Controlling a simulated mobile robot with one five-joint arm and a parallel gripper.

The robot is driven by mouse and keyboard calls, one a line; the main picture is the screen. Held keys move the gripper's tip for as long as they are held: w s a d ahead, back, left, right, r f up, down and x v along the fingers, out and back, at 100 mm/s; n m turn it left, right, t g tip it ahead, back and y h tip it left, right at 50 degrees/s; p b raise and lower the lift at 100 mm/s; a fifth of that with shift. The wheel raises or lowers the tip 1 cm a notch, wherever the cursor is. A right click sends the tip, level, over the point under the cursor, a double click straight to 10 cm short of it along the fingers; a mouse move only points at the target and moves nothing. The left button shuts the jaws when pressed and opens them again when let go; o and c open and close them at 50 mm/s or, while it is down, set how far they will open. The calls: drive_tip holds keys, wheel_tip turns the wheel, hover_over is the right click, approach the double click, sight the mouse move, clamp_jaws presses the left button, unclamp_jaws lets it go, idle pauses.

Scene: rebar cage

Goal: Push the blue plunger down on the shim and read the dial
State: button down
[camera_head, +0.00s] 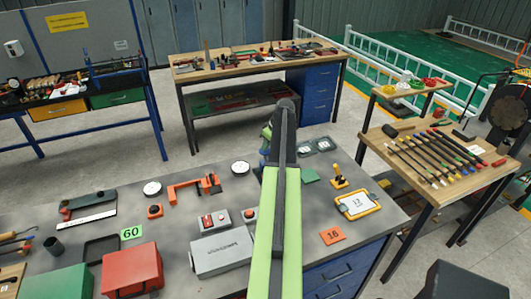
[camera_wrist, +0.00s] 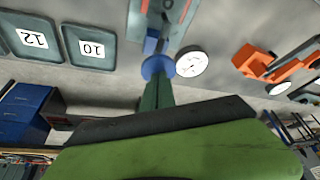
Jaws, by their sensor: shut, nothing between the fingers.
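The blue plunger shows as a round blue disc (camera_wrist: 158,67) in the upper middle of the wrist view, above a grey-teal stand (camera_wrist: 176,12). My gripper (camera_wrist: 157,84) seems to be the narrow dark-green shape running to the disc; it is shut with nothing between its fingers. I cannot tell whether it touches the plunger. In the head view my green arm hides most of this spot; only a bit of blue and green shows beside it. A white round dial face (camera_wrist: 191,61) lies right of the plunger, also in the head view (camera_head: 240,168). Its reading is illegible. I cannot make out the shim.
Two dark trays labelled 12 (camera_wrist: 30,58) and 10 (camera_wrist: 66,52) lie left of the plunger in the wrist view.

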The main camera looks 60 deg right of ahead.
drive_tip(key=shift+f, duration=0.1)
idle(0.3)
wheel_tip(320, 180, up, 7)
drive_tip(key=p, duration=0.7)
idle(0.4)
